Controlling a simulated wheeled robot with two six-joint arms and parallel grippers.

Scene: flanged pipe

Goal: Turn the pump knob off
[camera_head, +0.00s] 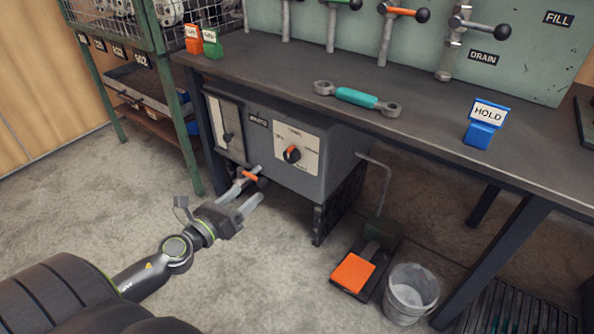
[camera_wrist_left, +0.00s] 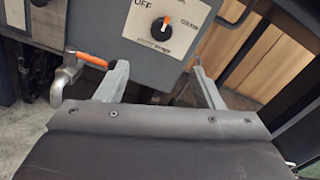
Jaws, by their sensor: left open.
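The pump knob (camera_head: 292,154) is a black dial with an orange pointer on a white label plate, on the front of a grey box under the bench. In the left wrist view the knob (camera_wrist_left: 160,28) lies ahead, with "OFF" printed at the upper left of the plate. Its orange mark is at its upper right there, away from that word. My left gripper (camera_head: 254,186) is open and empty, low and in front of the box, apart from the knob. In the wrist view its fingers (camera_wrist_left: 160,68) are spread below the knob. My right gripper is out of view.
An orange-handled tap (camera_wrist_left: 92,60) is close beside the left finger. An orange pedal (camera_head: 353,273) and a bucket (camera_head: 411,292) stand on the floor to the right. A green rack (camera_head: 172,110) stands left. The bench (camera_head: 430,120) overhangs the box. Open floor lies in front.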

